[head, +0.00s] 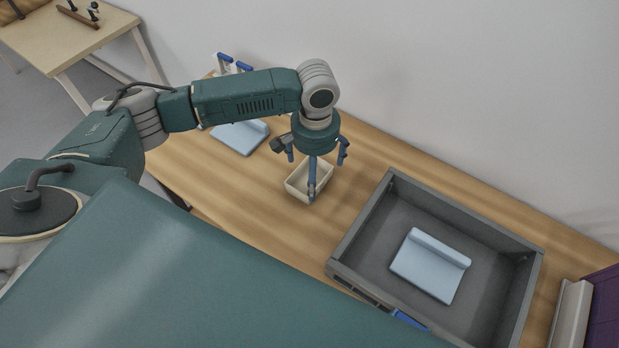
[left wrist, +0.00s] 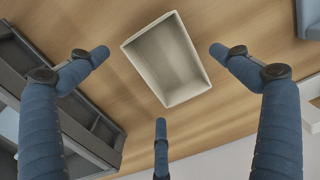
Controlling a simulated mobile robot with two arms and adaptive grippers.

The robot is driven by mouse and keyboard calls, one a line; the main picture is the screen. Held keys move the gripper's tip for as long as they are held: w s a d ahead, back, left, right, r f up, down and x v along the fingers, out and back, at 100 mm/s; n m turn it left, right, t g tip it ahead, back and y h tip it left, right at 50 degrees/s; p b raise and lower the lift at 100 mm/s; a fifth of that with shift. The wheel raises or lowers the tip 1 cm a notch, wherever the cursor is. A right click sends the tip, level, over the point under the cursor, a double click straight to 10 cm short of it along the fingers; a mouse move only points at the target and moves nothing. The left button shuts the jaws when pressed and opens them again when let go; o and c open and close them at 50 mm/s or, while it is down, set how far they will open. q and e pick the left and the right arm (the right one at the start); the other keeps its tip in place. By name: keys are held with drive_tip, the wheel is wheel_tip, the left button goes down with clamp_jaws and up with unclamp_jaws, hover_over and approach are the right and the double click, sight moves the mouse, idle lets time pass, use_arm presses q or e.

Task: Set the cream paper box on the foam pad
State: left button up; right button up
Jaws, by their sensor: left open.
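The cream paper box (head: 293,190) is an open, empty, shallow box on the wooden table, below my left gripper (head: 316,172). In the left wrist view the box (left wrist: 168,60) lies between the spread blue fingers of my left gripper (left wrist: 159,78), which is open and holds nothing. One light blue pad with a raised ridge (head: 428,268) lies inside a grey tray. A similar light blue pad (head: 238,136) lies on the table left of the box, partly hidden by my arm. I cannot tell which is the foam pad. My right gripper is not in view.
The high-walled grey tray (head: 352,232) stands right of the box. A blue and white rack (head: 225,62) is at the back left, partly behind my arm. Cream and purple objects (head: 570,318) stand at the far right. Bare table (head: 250,210) lies in front of the box.

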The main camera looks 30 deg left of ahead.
use_arm(q)
drive_tip(key=shift+f, duration=0.8)
drive_tip(key=c, duration=0.9)
drive_tip(key=shift+c, duration=0.5)
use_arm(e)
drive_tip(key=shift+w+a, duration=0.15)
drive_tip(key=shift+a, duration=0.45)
